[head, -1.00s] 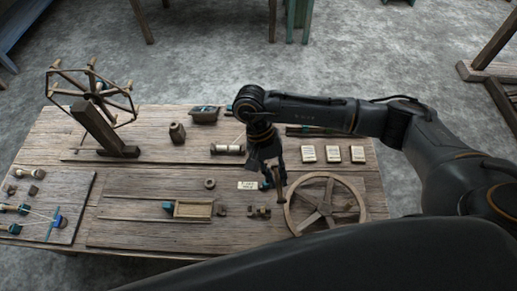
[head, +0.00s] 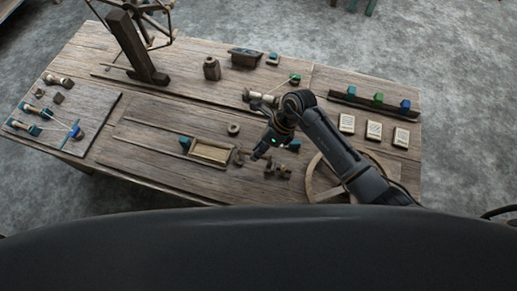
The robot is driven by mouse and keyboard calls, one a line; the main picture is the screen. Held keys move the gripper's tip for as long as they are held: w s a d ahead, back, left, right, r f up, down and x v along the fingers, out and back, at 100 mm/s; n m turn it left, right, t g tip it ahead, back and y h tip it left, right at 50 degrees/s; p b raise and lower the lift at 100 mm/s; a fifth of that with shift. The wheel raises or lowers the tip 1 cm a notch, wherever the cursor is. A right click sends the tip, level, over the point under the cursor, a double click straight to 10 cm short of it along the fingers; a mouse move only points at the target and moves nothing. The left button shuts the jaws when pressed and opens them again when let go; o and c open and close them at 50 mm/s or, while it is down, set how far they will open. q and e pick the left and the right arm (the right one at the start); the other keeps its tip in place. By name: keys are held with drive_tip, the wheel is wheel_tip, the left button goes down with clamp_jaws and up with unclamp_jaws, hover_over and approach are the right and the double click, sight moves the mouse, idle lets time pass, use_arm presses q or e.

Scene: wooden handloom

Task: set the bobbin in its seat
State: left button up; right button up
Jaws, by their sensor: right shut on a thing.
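My right gripper (head: 259,153) points down low over the middle of the table. It is shut, but what it holds is hidden or too small to make out. A small dark wooden piece (head: 240,157) and a small wooden holder (head: 284,172) lie close to its tips; I cannot tell whether either is the bobbin's seat. A pale tray (head: 211,151) with a teal end (head: 185,142) is left of the gripper. Teal-ended spools (head: 24,128) lie on the board at the left. A pale roll (head: 258,97) lies behind the gripper. My left gripper is not in view.
A spoked wheel (head: 312,183) lies partly under my right arm. Pale cards (head: 373,131) and a rack of coloured blocks (head: 378,101) are at the right. A jar (head: 212,69), a dark box (head: 246,58) and a winder post (head: 137,45) stand at the back.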

drive_tip(key=shift+f+b, duration=2.3)
drive_tip(key=shift+f, duration=0.7)
drive_tip(key=o, duration=0.9)
drive_tip(key=shift+c, duration=0.2)
drive_tip(key=shift+d+r, duration=0.1)
drive_tip(key=shift+r, duration=0.05)
drive_tip(key=v, duration=1.1)
drive_tip(key=shift+r, duration=0.35)
drive_tip(key=shift+w+d, duration=0.1)
